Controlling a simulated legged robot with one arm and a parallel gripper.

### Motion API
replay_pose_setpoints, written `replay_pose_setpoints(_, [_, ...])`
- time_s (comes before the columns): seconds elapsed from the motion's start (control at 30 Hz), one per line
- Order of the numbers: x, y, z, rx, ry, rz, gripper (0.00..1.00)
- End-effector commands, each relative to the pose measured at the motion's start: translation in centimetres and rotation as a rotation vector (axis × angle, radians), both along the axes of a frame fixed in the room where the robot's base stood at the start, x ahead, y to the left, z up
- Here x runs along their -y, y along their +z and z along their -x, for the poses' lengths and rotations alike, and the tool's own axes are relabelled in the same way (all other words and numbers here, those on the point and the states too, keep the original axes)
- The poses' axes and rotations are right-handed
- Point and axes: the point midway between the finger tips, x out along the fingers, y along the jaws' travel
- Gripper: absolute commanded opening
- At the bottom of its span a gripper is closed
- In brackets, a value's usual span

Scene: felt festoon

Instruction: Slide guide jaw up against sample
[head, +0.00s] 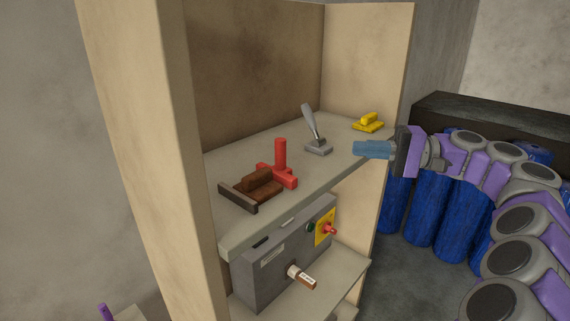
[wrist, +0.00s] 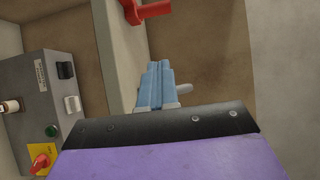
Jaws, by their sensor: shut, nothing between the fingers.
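The red guide jaw (head: 280,170), with an upright round post, stands on the upper shelf. The brown sample (head: 258,187), a stepped block, lies to its left, between it and a dark bar (head: 238,197). From this angle I cannot tell whether jaw and sample touch. My gripper (head: 362,149) has blue fingers, shut and empty, at the shelf's right front edge, apart from the jaw. In the wrist view the shut fingers (wrist: 160,68) point toward the red jaw (wrist: 148,10), which is cut off at the top edge. The sample is out of that view.
A grey lever (head: 313,130) on a base stands between the jaw and my gripper. A yellow block (head: 368,123) sits at the shelf's back right. Below the shelf (head: 235,239) is a grey control box (head: 275,262) with a red knob. Blue cylinders (head: 425,213) stand right of the cabinet.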

Motion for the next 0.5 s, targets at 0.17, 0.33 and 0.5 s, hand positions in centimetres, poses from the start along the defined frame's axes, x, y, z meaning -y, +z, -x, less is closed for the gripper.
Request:
replay_pose_setpoints(0.17, [-1.7, 0.1, -0.1, 0.0, -0.001, 0.002, 0.0])
replay_pose_setpoints(0.33, [-4.9, 0.0, -0.3, -0.002, 0.002, 0.003, 0.0])
replay_pose_setpoints(0.5, [-8.5, 0.0, -0.4, -0.001, 0.003, 0.005, 0.0])
